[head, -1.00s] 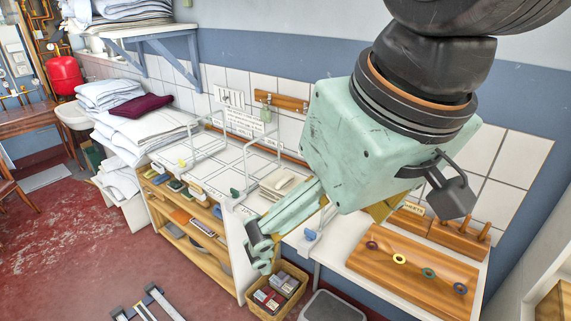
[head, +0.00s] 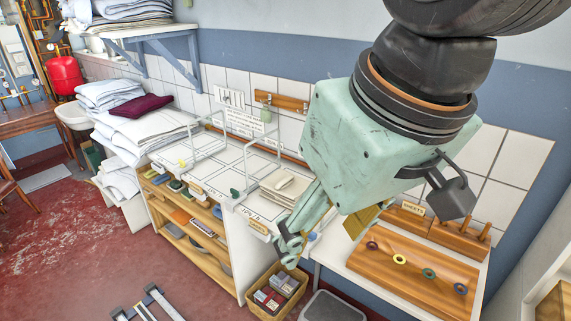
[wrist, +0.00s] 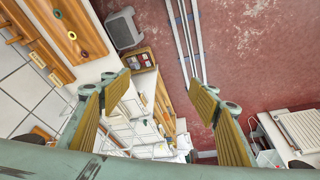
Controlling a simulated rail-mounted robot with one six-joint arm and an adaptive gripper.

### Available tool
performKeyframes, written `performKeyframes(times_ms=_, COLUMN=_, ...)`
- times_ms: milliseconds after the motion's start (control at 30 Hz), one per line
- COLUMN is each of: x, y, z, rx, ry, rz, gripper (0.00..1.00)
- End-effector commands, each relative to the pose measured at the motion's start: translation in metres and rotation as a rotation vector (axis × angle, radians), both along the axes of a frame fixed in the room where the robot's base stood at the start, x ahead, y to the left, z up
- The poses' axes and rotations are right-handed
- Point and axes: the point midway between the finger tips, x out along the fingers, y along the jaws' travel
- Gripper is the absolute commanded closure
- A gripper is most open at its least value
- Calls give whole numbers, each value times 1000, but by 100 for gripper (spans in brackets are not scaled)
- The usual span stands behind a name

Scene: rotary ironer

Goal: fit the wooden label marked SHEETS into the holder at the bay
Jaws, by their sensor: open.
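A small pale label that seems to read SHEETS (head: 413,209) stands at the wooden rack on the right-hand bench in the head view. Two small labels show at the left of the wrist view, the upper one (wrist: 37,60) and the lower one (wrist: 55,81); their words are too small to read. A wooden plate (head: 258,228) sits on the front edge of the bay at the white bench; its marking is unreadable, and I cannot tell holder from label. My gripper (head: 290,246) is open and empty, just right of that plate. Its spread fingers (wrist: 160,85) show nothing between them.
A wooden board (head: 415,268) with coloured rings lies on the right-hand bench. A crate (head: 274,293) of small boxes and a grey stool (head: 332,307) stand on the floor below. Wire frames (head: 240,125) and folded linen (head: 285,187) are on the white bench.

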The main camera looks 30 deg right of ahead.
Motion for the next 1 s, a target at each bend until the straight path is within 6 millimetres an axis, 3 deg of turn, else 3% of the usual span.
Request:
performKeyframes(times_ms=367, x=1, y=0, z=0, rx=0, ry=1, rz=0, gripper=78)
performKeyframes(times_ms=767, x=3, y=-1, z=1, rx=3, ry=3, rz=-11, gripper=78)
performKeyframes(times_ms=1000, x=21, y=-7, z=10, rx=21, ry=12, rz=-83, gripper=78)
